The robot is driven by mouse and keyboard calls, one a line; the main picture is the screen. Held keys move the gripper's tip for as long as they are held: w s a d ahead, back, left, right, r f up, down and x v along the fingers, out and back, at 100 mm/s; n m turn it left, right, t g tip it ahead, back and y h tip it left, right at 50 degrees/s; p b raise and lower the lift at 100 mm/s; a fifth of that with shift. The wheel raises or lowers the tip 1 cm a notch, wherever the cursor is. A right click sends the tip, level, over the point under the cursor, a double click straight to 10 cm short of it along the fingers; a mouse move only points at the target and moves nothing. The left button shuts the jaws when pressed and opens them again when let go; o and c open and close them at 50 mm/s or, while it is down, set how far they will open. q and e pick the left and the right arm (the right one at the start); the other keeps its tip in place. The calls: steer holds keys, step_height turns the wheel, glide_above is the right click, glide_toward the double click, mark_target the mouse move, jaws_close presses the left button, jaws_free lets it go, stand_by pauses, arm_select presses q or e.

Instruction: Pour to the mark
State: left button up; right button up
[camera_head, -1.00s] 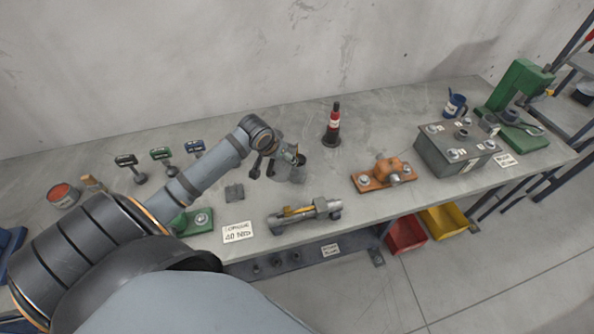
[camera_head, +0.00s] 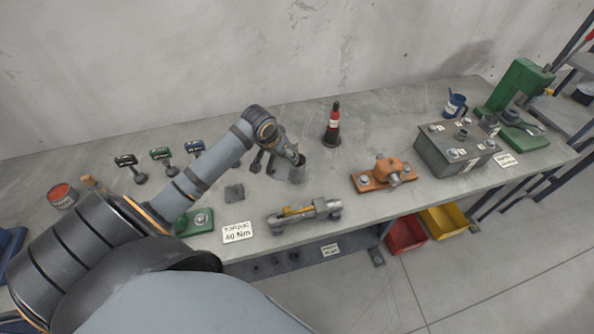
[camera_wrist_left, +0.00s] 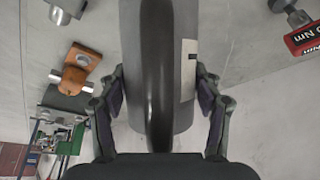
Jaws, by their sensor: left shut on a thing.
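My left gripper (camera_head: 284,157) comes in from the left over the middle of the bench. In the left wrist view its two fingers (camera_wrist_left: 158,98) close on either side of a grey cylindrical vessel (camera_wrist_left: 184,112) with a dark curved handle. A pale strip with a small dark mark runs down the vessel's side. In the head view the grey vessel (camera_head: 297,174) looks roughly upright, partly covered by the gripper. I cannot tell whether it touches the bench, and its contents are hidden. My right gripper is not in view.
A grey clamp-like fixture (camera_head: 303,214) and a torque card (camera_head: 237,232) lie at the bench's front. An orange part on its plate (camera_head: 370,180), a grey box (camera_head: 457,146) and a green press (camera_head: 516,95) are to the right.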

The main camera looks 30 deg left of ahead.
arm_select(q)
steer(key=shift+r, duration=0.1)
stand_by(0.3)
steer(key=shift+w+r+g, duration=0.1)
steer(key=shift+r+g, duration=0.05)
steer(key=shift+g, duration=0.15)
stand_by(0.5)
steer(key=shift+w+r, duration=0.1)
steer(key=shift+r, duration=0.15)
steer(key=shift+g, duration=0.3)
steer(key=shift+w+r, duration=0.1)
steer(key=shift+r, duration=0.1)
steer(key=shift+r+g, duration=0.2)
steer(key=shift+g, duration=0.2)
stand_by(0.9)
stand_by(0.4)
